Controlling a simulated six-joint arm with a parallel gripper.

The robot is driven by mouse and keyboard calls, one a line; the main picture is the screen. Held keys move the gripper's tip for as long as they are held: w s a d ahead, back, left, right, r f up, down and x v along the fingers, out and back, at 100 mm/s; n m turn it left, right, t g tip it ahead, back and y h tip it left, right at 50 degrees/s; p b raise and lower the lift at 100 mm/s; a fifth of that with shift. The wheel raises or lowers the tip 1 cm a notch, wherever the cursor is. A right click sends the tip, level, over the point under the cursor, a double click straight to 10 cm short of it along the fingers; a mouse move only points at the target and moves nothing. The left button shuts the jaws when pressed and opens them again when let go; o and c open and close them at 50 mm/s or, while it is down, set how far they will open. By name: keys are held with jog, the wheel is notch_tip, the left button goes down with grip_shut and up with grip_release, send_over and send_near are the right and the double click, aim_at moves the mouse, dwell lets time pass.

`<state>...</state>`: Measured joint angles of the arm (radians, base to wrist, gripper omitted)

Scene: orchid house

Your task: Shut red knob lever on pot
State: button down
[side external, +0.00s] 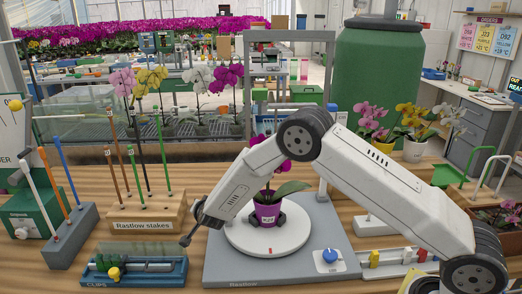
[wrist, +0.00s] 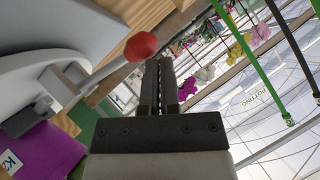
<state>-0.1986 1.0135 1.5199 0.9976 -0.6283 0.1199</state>
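The purple pot (side external: 268,214) holds an orchid and stands on a round white disc (side external: 240,240) on a grey base. Dark blocks sit at either side of its foot. In the wrist view the pot (wrist: 50,150) is at lower left, with a white label. The red knob (wrist: 141,46) is on the end of a grey lever (wrist: 82,78) beside the pot. I cannot make out the lever in the side view; my arm covers part of that area. My gripper (wrist: 160,62) has its fingers together and empty, beside the knob in the picture. In the side view my gripper (side external: 186,240) points down left of the disc.
A blue knob (side external: 330,255) is on the base's right side. A grey frame (side external: 290,36) rises behind the pot.

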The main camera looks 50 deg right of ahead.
jog(key=shift+s+a, duration=0.1)
jog(key=shift+a, duration=0.05)
jog(key=s+a+r, duration=0.5)
jog(key=s+r, duration=0.1)
jog(key=r, duration=0.3)
jog(key=shift+s+r, duration=0.4)
dwell(0.4)
jog(key=s+d+f+n+g+y, duration=0.1)
jog(key=s+d+n+g, duration=0.3)
jog(key=s, duration=1)
jog(key=s+d+n+g+y, duration=0.3)
jog(key=s+n, duration=0.5)
jog(key=s, duration=0.6)
jog(key=shift+s+d+f+n+g+y, duration=0.35)
jog(key=shift+d+g, duration=0.45)
jog(key=shift+d, duration=0.3)
